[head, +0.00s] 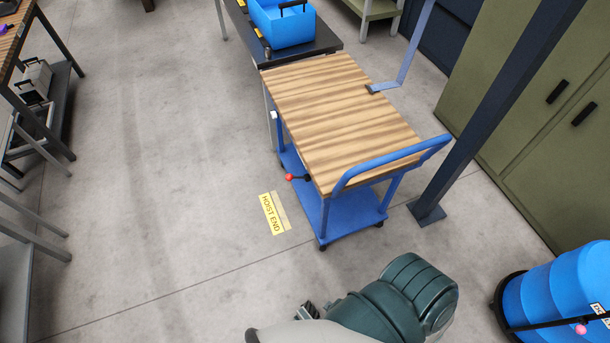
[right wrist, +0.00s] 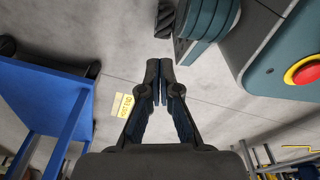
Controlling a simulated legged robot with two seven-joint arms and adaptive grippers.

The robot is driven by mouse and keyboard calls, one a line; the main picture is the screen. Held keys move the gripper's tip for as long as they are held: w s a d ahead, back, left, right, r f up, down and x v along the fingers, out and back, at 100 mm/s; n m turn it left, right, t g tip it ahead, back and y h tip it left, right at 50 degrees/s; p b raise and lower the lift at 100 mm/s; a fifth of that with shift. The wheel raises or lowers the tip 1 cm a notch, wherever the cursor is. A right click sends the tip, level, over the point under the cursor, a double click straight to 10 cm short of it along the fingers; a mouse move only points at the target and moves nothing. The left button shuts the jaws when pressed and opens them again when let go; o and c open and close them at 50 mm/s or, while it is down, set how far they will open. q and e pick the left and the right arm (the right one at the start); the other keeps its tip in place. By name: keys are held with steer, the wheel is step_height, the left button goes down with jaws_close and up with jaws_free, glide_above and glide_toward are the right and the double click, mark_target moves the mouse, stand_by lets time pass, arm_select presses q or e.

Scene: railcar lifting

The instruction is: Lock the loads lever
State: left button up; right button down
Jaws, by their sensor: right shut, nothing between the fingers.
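A small lever with a red knob (head: 289,177) sticks out from the left side of a blue cart (head: 356,213), below its wooden top (head: 335,105). The cart's blue frame also shows at the left of the right wrist view (right wrist: 38,100); the lever cannot be made out there. My right gripper (right wrist: 165,68) is shut and empty, with its fingers together above the floor, apart from the cart. I cannot make out my left gripper in either view.
A yellow floor label (head: 272,213) lies left of the cart. A dark post (head: 490,115) stands at its right, before green cabinets (head: 548,105). A black-topped table (head: 295,47) with a blue bin (head: 283,27) is behind. A blue barrel (head: 555,298) stands at lower right.

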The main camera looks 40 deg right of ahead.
steer(key=w+d+r+m+t, duration=0.1)
steer(key=w+d+r+t, duration=0.15)
steer(key=w+r, duration=0.4)
steer(key=w+d+r+m+t+h, duration=0.1)
steer(key=w+d+r, duration=0.35)
steer(key=w, duration=0.35)
steer(key=w+d+r+m+t, duration=0.1)
steer(key=w+d+r, duration=0.2)
steer(key=w+r, duration=0.4)
arm_select(q)
steer(key=s, duration=0.1)
steer(key=s+f+p, duration=0.1)
steer(key=s, duration=0.1)
steer(key=s+f, duration=0.1)
steer(key=shift+s+a, duration=0.2)
steer(key=shift+a, duration=0.15)
arm_select(e)
steer(key=w+d+r+m+t, duration=0.1)
steer(key=w+r, duration=0.3)
steer(key=r, duration=0.4)
steer(key=w+d+r+m+t, duration=0.1)
steer(key=w+r, duration=0.3)
steer(key=r, duration=0.5)
steer(key=w+d+r+m+t, duration=0.1)
steer(key=w+r+t, duration=0.2)
steer(key=r, duration=0.6)
steer(key=shift+w+d+r, duration=0.25)
steer(key=shift+w+d, duration=0.1)
steer(key=shift+w, duration=0.7)
